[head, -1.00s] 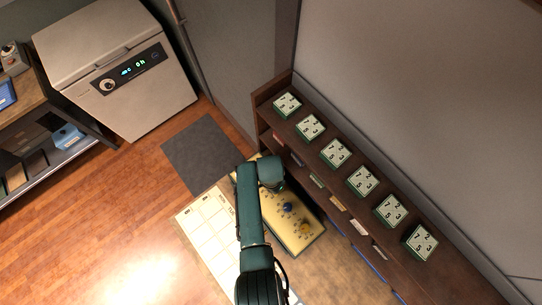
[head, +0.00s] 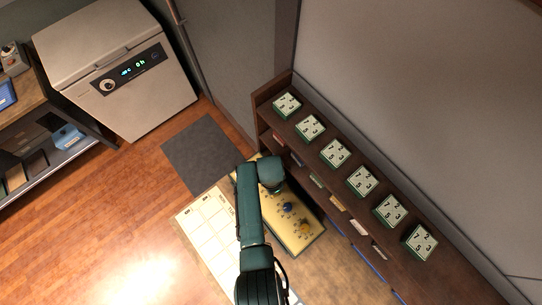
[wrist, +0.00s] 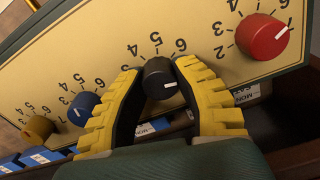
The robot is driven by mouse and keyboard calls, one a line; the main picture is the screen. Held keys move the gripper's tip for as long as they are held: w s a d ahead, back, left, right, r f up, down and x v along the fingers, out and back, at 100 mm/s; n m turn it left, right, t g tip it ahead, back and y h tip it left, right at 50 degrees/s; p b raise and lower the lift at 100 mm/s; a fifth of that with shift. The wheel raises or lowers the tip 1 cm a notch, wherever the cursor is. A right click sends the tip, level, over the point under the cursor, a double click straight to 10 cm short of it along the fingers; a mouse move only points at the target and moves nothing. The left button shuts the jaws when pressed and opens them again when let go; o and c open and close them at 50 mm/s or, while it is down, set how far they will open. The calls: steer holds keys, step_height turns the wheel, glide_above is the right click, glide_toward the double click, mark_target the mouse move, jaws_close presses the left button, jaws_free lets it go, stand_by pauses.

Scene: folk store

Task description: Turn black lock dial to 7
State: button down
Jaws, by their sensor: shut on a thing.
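The black dial (wrist: 160,78) sits on a cream dial panel (wrist: 90,45) in the wrist view. The yellow fingers of my gripper (wrist: 157,69) are shut on it, one on each side. In the head view my arm covers the black dial, and the panel (head: 309,215) shows beside the arm.
A red dial (wrist: 262,36) is close to the right finger. A blue dial (wrist: 84,108) and an ochre dial (wrist: 39,128) are on the left. A dark shelf (head: 447,262) with several numbered blocks runs beside the panel. A white chart (head: 207,226) lies left of my arm.

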steer(key=shift+s+f, duration=0.1)
steer(key=shift+f, duration=0.05)
steer(key=c, duration=0.7)
jaws_free()
step_height(320, 180, up, 12)
steer(key=shift+r, duration=0.1)
